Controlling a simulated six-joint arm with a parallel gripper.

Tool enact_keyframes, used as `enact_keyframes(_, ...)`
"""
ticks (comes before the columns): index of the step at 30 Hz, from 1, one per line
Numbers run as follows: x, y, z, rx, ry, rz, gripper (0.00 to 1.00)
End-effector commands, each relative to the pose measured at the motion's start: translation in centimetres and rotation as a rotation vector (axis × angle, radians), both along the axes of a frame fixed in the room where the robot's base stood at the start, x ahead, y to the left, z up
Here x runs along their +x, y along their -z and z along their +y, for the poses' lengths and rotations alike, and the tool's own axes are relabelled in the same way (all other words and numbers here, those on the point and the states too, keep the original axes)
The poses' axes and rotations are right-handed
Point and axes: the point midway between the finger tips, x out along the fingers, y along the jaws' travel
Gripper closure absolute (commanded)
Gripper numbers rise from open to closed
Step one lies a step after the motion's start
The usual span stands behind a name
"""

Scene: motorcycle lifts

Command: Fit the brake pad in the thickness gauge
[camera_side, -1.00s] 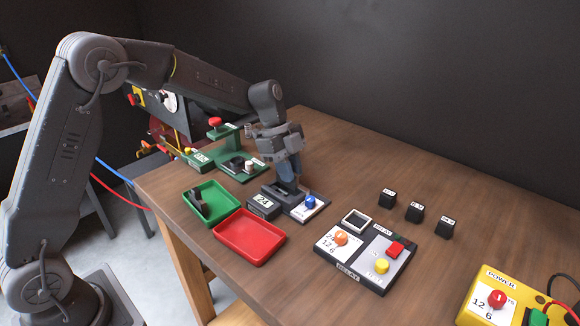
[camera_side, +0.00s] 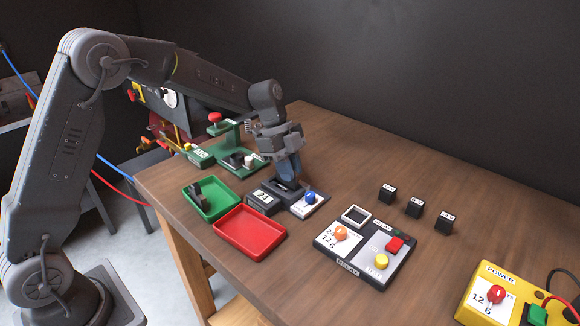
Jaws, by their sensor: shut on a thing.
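The thickness gauge (camera_side: 262,197) is a dark block with a small lit display on its front. It sits in the middle of the table, beside a white plate with a blue knob (camera_side: 310,197). My gripper (camera_side: 286,182) points down at the gauge's dark slot, just behind the display. Its jaws are shut on a dark piece, apparently the brake pad, which is mostly hidden by the fingers and the gauge. I cannot tell how deep it sits in the slot. Another dark pad-like piece (camera_side: 196,194) stands in the green tray (camera_side: 222,211).
An empty red tray (camera_side: 249,233) lies in front of the gauge. A green press stand with a red knob (camera_side: 214,117) is behind left. A control panel (camera_side: 346,267), several black blocks (camera_side: 415,209) and a yellow power box (camera_side: 497,297) are to the right. The back right is clear.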

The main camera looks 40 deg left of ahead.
Motion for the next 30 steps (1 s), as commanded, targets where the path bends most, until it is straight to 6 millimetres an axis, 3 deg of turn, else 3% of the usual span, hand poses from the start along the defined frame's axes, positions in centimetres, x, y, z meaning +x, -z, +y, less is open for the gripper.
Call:
enact_keyframes(22, 0.0, 1.1, 0.0, 0.0, -0.001, -0.001, 1.0)
enact_keyframes(23, 0.0, 1.1, 0.0, 0.0, 0.0, -0.001, 0.81)
enact_keyframes(30, 0.0, 1.1, 0.0, 0.0, 0.0, -0.001, 0.58)
